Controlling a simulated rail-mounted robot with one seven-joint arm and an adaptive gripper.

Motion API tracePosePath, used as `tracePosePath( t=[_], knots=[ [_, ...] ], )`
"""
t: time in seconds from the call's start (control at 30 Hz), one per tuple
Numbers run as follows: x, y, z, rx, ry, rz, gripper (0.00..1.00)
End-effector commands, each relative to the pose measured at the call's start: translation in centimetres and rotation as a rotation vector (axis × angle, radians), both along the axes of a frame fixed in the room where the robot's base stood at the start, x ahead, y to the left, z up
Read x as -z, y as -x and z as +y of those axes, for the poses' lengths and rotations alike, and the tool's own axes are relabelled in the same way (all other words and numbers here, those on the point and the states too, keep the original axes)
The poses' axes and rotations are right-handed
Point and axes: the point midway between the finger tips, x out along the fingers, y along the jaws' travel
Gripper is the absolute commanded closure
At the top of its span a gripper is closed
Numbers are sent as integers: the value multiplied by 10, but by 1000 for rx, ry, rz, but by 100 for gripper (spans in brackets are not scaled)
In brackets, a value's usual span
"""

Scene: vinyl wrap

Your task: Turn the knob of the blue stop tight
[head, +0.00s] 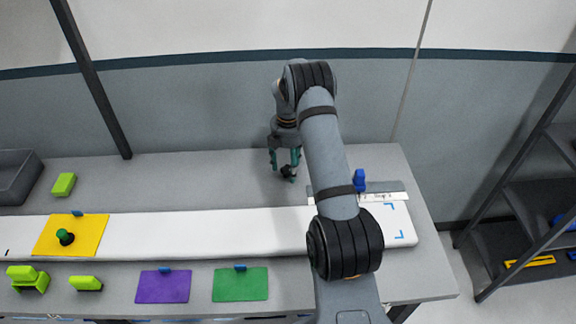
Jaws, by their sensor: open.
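The blue stop (359,181) stands upright near the right end of the table, at the back edge of the white strip, by a grey plate with a white ruler-like bar (384,197). Its knob is too small to make out apart from the rest of it. My gripper (285,165) points down over the back of the table, to the left of the blue stop and apart from it. Its teal fingers are open. A small black thing (287,172) shows at the fingertips; I cannot tell whether it is part of the gripper. My arm hides part of the strip.
Purple (163,287) and green (240,285) sheets and lime blocks (28,279) lie in front. A grey bin (17,176) is back left. The back middle is clear.

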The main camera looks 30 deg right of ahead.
Motion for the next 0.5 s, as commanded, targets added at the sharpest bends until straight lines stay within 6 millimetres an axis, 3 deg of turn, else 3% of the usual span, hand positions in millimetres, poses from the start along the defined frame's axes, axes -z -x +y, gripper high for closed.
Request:
tracePosePath(
  t=[0.5],
  knots=[
    [0, 0, 0, 0, 0, 0, 70]
  ],
)
